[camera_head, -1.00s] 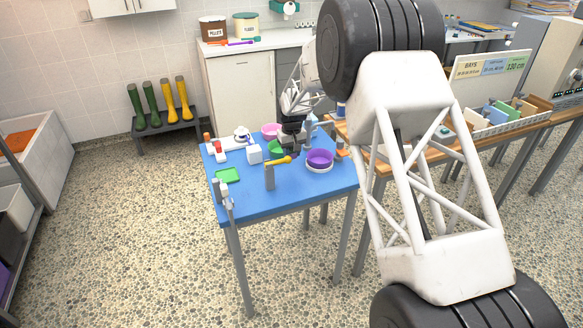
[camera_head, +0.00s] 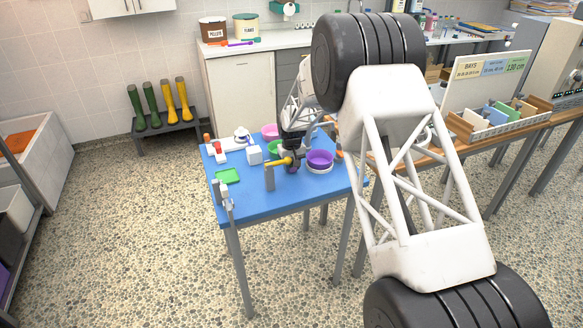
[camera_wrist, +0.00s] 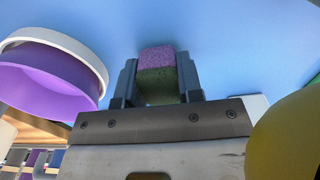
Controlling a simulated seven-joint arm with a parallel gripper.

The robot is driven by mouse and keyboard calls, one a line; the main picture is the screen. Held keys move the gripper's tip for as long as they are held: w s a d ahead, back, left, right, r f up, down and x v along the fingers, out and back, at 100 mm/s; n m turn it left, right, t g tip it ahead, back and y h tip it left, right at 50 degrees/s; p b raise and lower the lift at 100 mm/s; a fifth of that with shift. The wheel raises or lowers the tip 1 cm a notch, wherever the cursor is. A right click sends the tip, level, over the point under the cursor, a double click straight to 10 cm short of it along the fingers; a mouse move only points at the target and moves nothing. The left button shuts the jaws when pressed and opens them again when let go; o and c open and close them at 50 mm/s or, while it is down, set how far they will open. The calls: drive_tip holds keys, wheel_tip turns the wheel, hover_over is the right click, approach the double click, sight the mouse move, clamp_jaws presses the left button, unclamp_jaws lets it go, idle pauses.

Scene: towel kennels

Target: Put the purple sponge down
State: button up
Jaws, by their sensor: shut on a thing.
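The purple sponge (camera_wrist: 157,58) has a dark green layer on its lower side in the wrist view. My gripper (camera_wrist: 158,68) is shut on it, one finger on each side. Behind it is the blue tabletop (camera_wrist: 225,40); I cannot tell whether the sponge touches it. In the head view my gripper (camera_head: 291,166) is low over the blue table (camera_head: 300,192), between a yellow-topped grey post and the purple bowl. The sponge is hidden or too small to make out there.
The purple bowl (camera_head: 320,157) in a white ring is close on the right; it shows at left in the wrist view (camera_wrist: 40,85). The yellow piece (camera_head: 277,162) on the grey post (camera_head: 269,178) is close at left. A green tray (camera_head: 228,176) lies farther left. The front table edge is clear.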

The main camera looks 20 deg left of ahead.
drive_tip(key=shift+f, duration=0.35)
drive_tip(key=shift+f, duration=0.15)
drive_tip(key=o, duration=0.9)
drive_tip(key=shift+o, duration=0.2)
wheel_tip(320, 180, up, 12)
drive_tip(key=shift+r, duration=0.2)
drive_tip(key=shift+d, duration=0.1)
idle(0.7)
